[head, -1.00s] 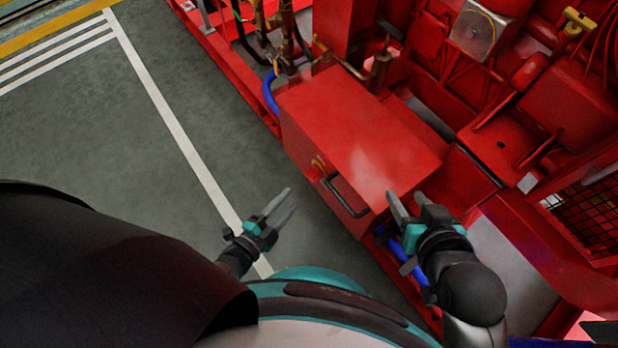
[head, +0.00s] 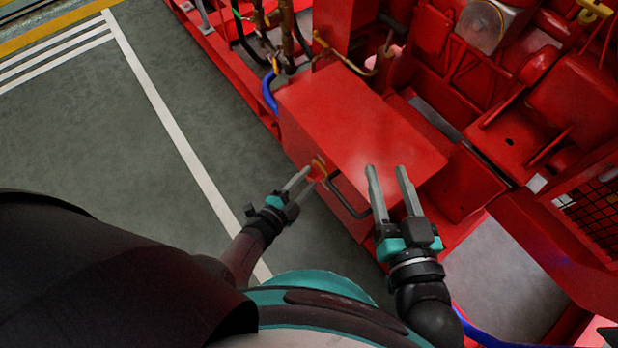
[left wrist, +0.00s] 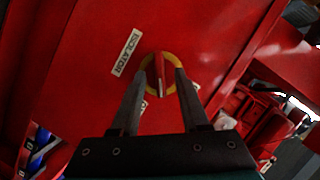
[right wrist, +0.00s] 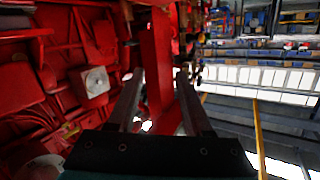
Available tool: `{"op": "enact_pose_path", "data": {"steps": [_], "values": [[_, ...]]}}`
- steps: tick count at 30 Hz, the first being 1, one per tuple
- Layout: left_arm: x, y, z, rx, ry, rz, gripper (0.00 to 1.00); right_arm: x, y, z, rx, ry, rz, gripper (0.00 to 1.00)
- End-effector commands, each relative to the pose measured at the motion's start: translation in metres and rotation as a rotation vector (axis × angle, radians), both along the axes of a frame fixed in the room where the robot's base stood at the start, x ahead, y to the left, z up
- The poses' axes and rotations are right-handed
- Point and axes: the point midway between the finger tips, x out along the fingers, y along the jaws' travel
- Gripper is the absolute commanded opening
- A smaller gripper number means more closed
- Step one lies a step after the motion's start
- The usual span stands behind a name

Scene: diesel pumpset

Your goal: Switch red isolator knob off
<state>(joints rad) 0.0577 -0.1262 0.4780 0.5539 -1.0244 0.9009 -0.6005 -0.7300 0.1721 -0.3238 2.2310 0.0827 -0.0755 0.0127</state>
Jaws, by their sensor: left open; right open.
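The red isolator knob (left wrist: 158,76) sits on a yellow ring on the front of the red box (head: 355,115). In the left wrist view it lies between the tips of my open left gripper (left wrist: 161,75), beside a white ISOLATOR label (left wrist: 128,52). Whether the fingers touch it I cannot tell. In the head view the knob (head: 318,170) shows small at the tips of my left gripper (head: 298,180). My right gripper (head: 388,172) is open and empty, over the right front part of the box; it also shows in the right wrist view (right wrist: 158,72).
A dark bar handle (head: 350,198) is on the box front, right of the knob. A blue hose (head: 269,92) runs at the box's left side. Red pumpset machinery (head: 520,120) fills the right. The grey floor (head: 120,150) at left is clear.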

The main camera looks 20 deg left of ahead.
Motion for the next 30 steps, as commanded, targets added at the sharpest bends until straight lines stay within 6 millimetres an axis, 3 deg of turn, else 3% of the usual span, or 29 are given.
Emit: {"op": "enact_pose_path", "data": {"steps": [19, 30], "values": [[0.0122, -0.0047, -0.0027, -0.001, 0.000, 0.000, 0.45, -0.0059, 0.0041, 0.0077, 0.057, -0.085, -0.006, 0.50], [0.0121, -0.0045, -0.0026, 0.000, 0.000, 0.000, 0.03, -0.0057, 0.0042, 0.0073, 0.057, -0.084, -0.006, 0.50]]}}
